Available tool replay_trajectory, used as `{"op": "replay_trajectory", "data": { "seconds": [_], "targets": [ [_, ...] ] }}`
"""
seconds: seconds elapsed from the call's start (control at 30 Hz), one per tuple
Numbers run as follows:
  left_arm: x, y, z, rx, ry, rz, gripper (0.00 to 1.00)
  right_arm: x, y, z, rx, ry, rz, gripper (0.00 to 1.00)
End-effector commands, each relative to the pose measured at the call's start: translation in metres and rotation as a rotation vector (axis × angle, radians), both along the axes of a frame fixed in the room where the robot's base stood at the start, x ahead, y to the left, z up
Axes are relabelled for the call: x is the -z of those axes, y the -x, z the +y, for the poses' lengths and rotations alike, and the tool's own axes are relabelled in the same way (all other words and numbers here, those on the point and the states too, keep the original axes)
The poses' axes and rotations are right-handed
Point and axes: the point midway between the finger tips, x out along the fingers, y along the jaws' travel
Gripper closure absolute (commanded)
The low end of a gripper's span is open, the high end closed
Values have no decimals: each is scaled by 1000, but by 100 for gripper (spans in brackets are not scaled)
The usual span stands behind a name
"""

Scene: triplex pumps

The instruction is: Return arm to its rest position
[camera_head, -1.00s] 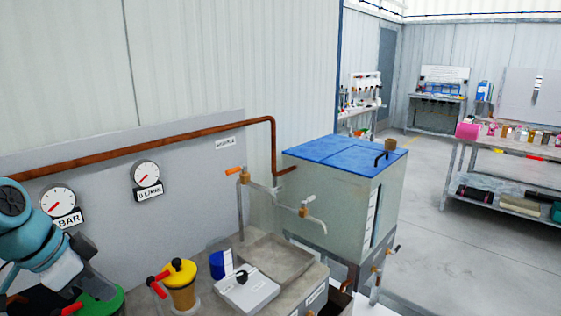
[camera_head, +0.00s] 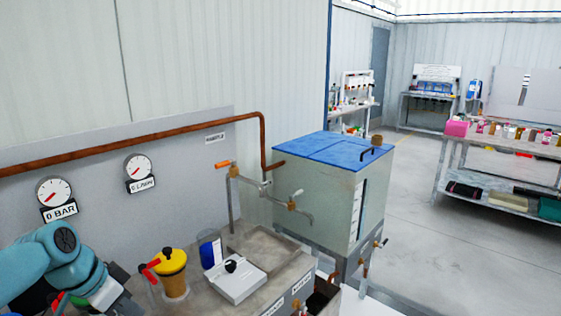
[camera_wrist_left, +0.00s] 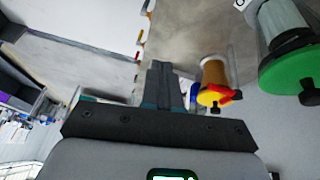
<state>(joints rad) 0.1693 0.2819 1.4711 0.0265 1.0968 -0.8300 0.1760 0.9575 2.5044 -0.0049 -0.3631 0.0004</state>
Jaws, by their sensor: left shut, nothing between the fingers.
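My left arm (camera_head: 55,262), teal with a pale wrist, reaches in from the lower left of the head view, in front of the gauge panel. In the left wrist view my left gripper (camera_wrist_left: 163,82) has its dark fingers together with nothing between them. The yellow-capped pump (camera_wrist_left: 211,80) with a red handle is to the right of the fingers, apart from them. It also shows in the head view (camera_head: 172,272). A green-capped pump (camera_wrist_left: 292,70) is farther right in the wrist view. My right gripper is not in view.
The grey panel holds two gauges (camera_head: 55,196) (camera_head: 139,170) under a copper pipe (camera_head: 130,140). A white box with a black knob (camera_head: 238,280) and a blue cup (camera_head: 208,248) stand on the bench. A blue-lidded tank (camera_head: 335,185) is beyond. Open floor (camera_head: 430,235) lies to the right.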

Motion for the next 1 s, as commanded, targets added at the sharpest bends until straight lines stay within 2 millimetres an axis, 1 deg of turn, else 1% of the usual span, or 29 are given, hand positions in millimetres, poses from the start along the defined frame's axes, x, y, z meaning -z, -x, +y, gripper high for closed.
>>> {"op": "replay_trajectory", "data": {
  "seconds": [0.03,0.17,0.27,0.3,0.33,0.37,0.4,0.43,0.47,0.5,0.57,0.6,0.7,0.8,0.9,1.0],
  "targets": [
    [18,-2,-6,-16,8,21,100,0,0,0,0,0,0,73],
    [71,-6,-23,-82,28,71,100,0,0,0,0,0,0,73],
    [125,-2,-42,-146,48,125,100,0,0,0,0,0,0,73],
    [151,4,-52,-179,57,152,100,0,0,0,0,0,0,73],
    [172,10,-60,-206,64,173,100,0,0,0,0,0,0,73],
    [194,17,-69,-236,72,197,100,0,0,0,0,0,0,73],
    [223,31,-81,-277,81,229,100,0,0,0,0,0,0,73],
    [244,42,-91,-311,88,253,100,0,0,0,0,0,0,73],
    [264,56,-100,-343,95,279,100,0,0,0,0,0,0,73],
    [288,75,-112,-388,104,309,100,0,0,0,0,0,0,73],
    [318,107,-128,-452,115,353,100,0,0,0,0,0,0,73],
    [334,129,-138,-493,122,382,100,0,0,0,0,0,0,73],
    [360,178,-157,-583,136,438,100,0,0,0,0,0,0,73],
    [371,212,-167,-647,146,476,100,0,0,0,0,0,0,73],
    [374,227,-172,-682,152,490,100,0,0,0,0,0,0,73],
    [375,230,-172,-686,153,491,100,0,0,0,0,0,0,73]
  ]
}}
